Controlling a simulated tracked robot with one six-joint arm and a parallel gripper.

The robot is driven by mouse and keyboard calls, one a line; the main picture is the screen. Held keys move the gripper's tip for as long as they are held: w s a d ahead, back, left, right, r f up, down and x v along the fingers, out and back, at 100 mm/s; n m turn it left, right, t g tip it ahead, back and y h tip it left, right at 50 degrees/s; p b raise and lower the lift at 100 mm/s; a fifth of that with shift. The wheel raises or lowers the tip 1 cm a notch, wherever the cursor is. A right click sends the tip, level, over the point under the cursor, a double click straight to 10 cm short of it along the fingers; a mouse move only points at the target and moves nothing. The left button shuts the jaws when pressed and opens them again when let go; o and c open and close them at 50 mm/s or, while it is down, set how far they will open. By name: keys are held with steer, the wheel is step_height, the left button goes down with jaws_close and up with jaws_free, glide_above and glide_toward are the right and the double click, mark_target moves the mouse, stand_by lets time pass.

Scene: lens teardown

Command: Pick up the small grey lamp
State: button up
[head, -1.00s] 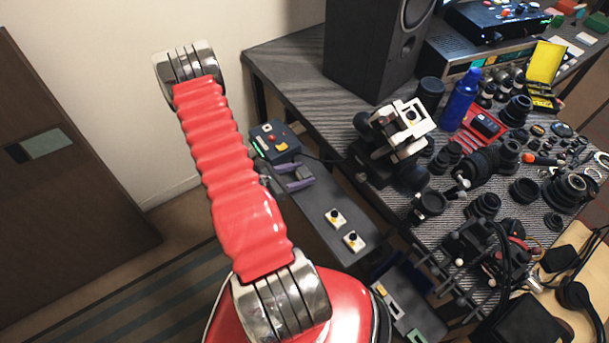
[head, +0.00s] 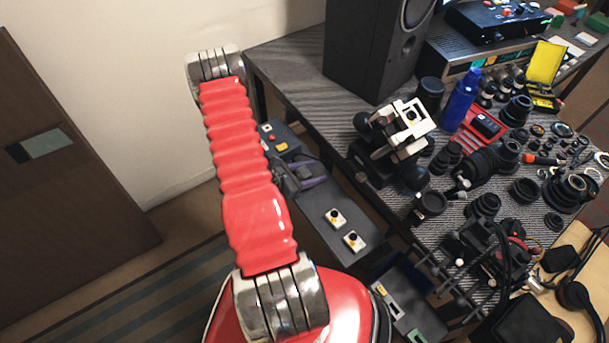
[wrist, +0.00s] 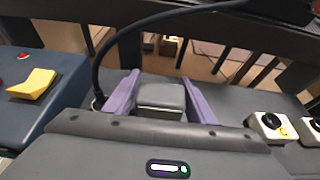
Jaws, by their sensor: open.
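A small grey block (wrist: 160,97), which I take for the small grey lamp, shows in the wrist view between the two purple fingers of my gripper (wrist: 160,82). The fingers are apart, one on each side of it, with a narrow gap visible. I cannot tell whether either finger touches it. In the head view, my gripper (head: 308,175) is low beside the table, partly behind my red arm. The lamp cannot be made out there.
A blue control box (wrist: 38,85) with a yellow switch is left of my gripper. A black cable (wrist: 112,50) arcs over on that side. White button units (wrist: 270,127) are at right. The crowded lens table (head: 450,215) stands right of my arm.

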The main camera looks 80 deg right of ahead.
stand_by(0.5)
steer(key=c, duration=1)
